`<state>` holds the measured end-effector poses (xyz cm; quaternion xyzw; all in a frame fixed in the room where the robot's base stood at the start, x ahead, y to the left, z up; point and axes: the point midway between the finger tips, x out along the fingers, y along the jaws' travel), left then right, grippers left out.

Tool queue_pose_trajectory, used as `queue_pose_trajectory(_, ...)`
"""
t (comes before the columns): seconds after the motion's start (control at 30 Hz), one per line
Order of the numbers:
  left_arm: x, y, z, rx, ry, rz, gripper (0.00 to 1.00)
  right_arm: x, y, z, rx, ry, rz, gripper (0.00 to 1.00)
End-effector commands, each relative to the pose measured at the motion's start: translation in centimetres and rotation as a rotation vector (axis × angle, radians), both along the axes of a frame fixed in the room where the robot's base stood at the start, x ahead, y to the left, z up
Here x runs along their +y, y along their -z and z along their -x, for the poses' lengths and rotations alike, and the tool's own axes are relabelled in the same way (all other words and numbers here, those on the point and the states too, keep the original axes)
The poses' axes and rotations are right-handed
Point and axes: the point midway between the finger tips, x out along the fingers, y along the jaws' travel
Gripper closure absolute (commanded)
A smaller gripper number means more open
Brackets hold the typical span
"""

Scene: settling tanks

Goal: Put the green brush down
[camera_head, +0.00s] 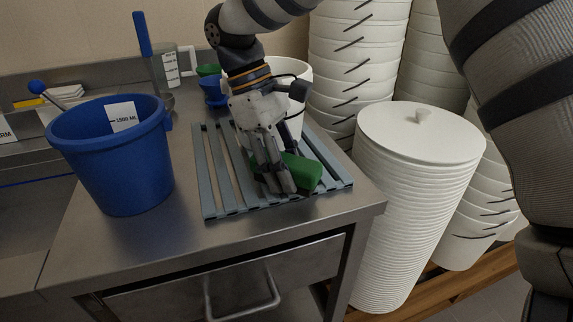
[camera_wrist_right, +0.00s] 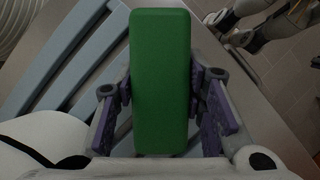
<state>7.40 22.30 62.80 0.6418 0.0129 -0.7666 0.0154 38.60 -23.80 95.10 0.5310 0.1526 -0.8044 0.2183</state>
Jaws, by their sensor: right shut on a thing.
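The green brush (camera_head: 304,172) is a green block at the front right of a grey slatted rack (camera_head: 213,178) on the steel counter. My right gripper (camera_head: 278,182) reaches down from above and is shut on the brush. In the right wrist view the brush (camera_wrist_right: 160,85) lies lengthwise between the two fingers of my right gripper (camera_wrist_right: 162,105), with a finger against each side. The brush is at or just above the slats; I cannot tell whether it touches them. Its underside is hidden.
A blue bucket (camera_head: 112,160) stands left of the rack. A white bucket (camera_head: 294,80) stands behind my right gripper. Small blue (camera_head: 214,91) and green (camera_head: 208,70) vessels are at the back. Tall stacks of white buckets (camera_head: 350,60) and lids (camera_head: 420,190) stand right of the counter's edge.

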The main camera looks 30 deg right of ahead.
Motion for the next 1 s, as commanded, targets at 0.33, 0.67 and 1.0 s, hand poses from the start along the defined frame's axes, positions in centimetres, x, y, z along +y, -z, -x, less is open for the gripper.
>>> queue_pose_trajectory(0.33,0.0,-0.1,-0.1,-0.004,0.0,0.0,1.0,0.0,0.4,0.0,0.0,0.0,0.001,0.6)
queue_pose_trajectory(0.67,0.0,-0.1,-0.1,-0.002,0.0,0.0,1.0,0.0,0.5,0.0,0.0,0.0,0.0,0.43)
queue_pose_trajectory(1.0,0.0,0.6,0.6,0.023,0.0,0.0,1.0,0.6,-2.4,-1.2,-0.002,0.0,0.001,0.43)
